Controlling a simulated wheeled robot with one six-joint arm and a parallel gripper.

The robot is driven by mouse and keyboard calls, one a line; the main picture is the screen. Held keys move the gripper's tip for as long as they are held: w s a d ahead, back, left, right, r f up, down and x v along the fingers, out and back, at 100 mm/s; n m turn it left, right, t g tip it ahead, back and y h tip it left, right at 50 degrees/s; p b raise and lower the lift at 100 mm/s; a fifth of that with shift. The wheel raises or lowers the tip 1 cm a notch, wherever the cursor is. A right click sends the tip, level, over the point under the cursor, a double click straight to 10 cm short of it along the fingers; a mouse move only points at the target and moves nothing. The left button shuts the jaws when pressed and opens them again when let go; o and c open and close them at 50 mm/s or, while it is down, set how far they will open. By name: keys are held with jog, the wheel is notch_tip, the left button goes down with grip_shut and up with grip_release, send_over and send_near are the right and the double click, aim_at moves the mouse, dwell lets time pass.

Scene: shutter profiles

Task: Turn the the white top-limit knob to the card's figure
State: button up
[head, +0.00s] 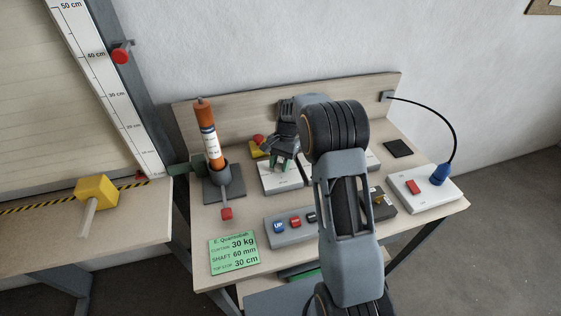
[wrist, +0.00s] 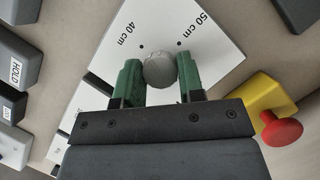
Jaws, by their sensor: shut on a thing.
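The top-limit knob (wrist: 159,70) is a round pale-grey knob on a white panel (wrist: 206,62) in the wrist view. Dots beside it are labelled 40 cm and 50 cm; other marks are hidden behind my gripper. I cannot make out a pointer on the knob. My gripper (wrist: 158,78) has its green fingers on either side of the knob and is shut on it. In the head view my gripper (head: 282,163) is low over the white panel (head: 277,184), and hides the knob. The green card (head: 234,255) reads curtain 30 kg, shaft 60 mm, top stop 30 cm.
A yellow box with a red mushroom button (wrist: 282,132) stands close to the panel. An orange cylinder (head: 207,135) stands in a holder to the left. A grey button box (head: 290,228) lies in front. A white box with a blue-ended cable (head: 424,187) is at the right.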

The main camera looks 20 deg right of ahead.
jog(key=n+h, duration=0.1)
jog(key=n, duration=0.1)
jog(key=n+g+h+p, duration=0.1)
jog(key=n, duration=0.2)
jog(key=shift+a+n, duration=0.15)
jog(key=shift+n, duration=0.15)
jog(key=n+h, duration=0.2)
jog(key=n, duration=0.3)
jog(key=shift+a, duration=0.1)
jog(key=n+h, duration=0.1)
jog(key=n, duration=0.2)
jog(key=n+t+h, duration=0.1)
jog(key=n, duration=0.1)
jog(key=shift+n, duration=0.4)
jog(key=n+t+h, duration=0.1)
jog(key=n, duration=0.3)
jog(key=shift+s+n, duration=0.1)
jog(key=shift+n, duration=0.3)
jog(key=shift+n+t, duration=0.3)
jog(key=shift+t, duration=0.1)
jog(key=o, duration=0.9)
jog(key=v, duration=1.4)
jog(key=shift+a+f+b, duration=0.1)
jog(key=shift+b, duration=0.2)
